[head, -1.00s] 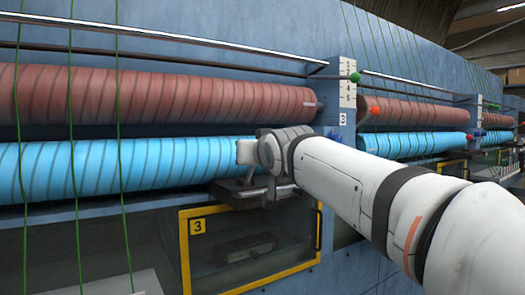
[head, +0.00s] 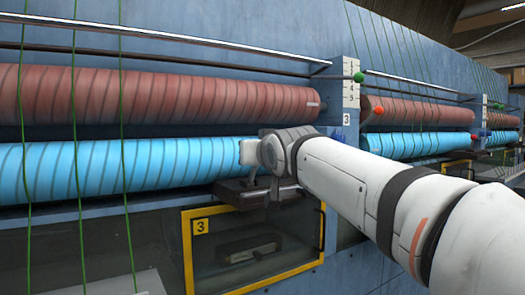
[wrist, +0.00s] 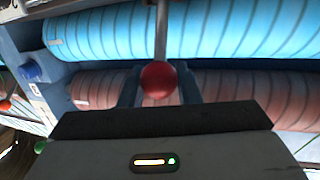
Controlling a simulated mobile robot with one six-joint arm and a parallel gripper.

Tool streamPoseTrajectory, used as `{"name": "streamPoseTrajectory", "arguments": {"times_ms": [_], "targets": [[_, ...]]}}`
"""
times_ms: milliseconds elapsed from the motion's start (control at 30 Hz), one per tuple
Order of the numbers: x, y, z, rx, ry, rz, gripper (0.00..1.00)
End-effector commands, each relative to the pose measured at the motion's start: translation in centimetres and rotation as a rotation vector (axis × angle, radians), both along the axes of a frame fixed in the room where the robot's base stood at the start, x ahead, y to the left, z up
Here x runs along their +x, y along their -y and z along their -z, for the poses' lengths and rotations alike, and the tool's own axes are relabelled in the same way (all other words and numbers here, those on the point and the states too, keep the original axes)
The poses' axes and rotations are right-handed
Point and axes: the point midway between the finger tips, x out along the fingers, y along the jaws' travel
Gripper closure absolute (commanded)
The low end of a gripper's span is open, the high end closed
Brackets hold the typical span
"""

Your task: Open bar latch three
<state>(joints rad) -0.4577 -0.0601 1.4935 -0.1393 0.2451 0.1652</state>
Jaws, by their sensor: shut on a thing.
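A red ball knob (wrist: 158,79) on a thin grey rod (wrist: 161,30) shows in the wrist view. My gripper (wrist: 159,92) has its two fingers on either side of the knob and is shut on it. The rod runs from the knob up across the blue roller in that picture. In the head view my gripper (head: 250,158) is at the right part of the blue roller, and my own arm hides the knob. A yellow-framed window (head: 190,270) marked 3 is below it. I cannot read a number on the knob itself.
A red-brown roller (head: 170,95) lies above the blue roller (head: 100,165). Green cords (head: 124,200) hang in front at the left. A numbered post (head: 347,95) has a green knob (head: 359,77) and an orange knob (head: 378,111) near it. More rollers continue at the right.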

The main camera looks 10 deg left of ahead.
Motion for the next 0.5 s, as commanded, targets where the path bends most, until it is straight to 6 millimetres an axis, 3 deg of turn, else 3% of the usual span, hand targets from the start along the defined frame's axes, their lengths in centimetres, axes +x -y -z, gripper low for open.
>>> {"name": "streamPoseTrajectory", "arguments": {"times_ms": [67, 100, 333, 500], "targets": [[0.01, -0.17, 0.04, 0.002, 0.0, -0.003, 1.0], [0.01, -0.17, 0.04, 0.001, 0.0, -0.003, 0.68], [-0.01, -0.13, 0.05, 0.0, 0.0, -0.002, 0.5], [-0.02, -0.11, 0.05, 0.0, -0.001, -0.002, 0.49]]}}
